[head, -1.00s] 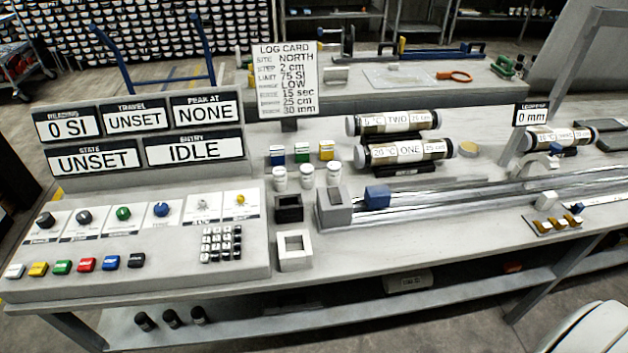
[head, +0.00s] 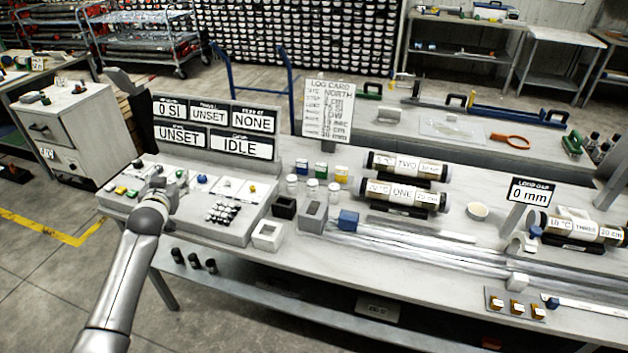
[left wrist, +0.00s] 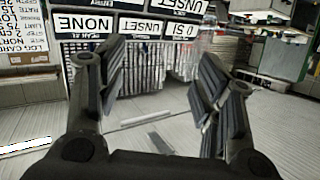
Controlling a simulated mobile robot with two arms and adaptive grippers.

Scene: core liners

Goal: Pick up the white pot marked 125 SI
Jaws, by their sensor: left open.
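Three small white pots stand in a row on the bench: a left one (head: 292,184), a middle one (head: 312,188) and a right one (head: 334,191). Their markings are too small to read, so I cannot tell which is 125 SI. My left gripper (head: 158,184) is above the control console, left of the pots and apart from them. In the left wrist view its two fingers (left wrist: 158,72) are spread with nothing between them, and no pot shows there. My right gripper is not in view.
The console (head: 235,232) with knobs and keypad lies under my left arm, with display panels (head: 238,147) behind. Blue, green and yellow blocks (head: 321,171) stand behind the pots. A black holder (head: 284,207), a white square frame (head: 267,236) and a grey block (head: 312,218) stand in front.

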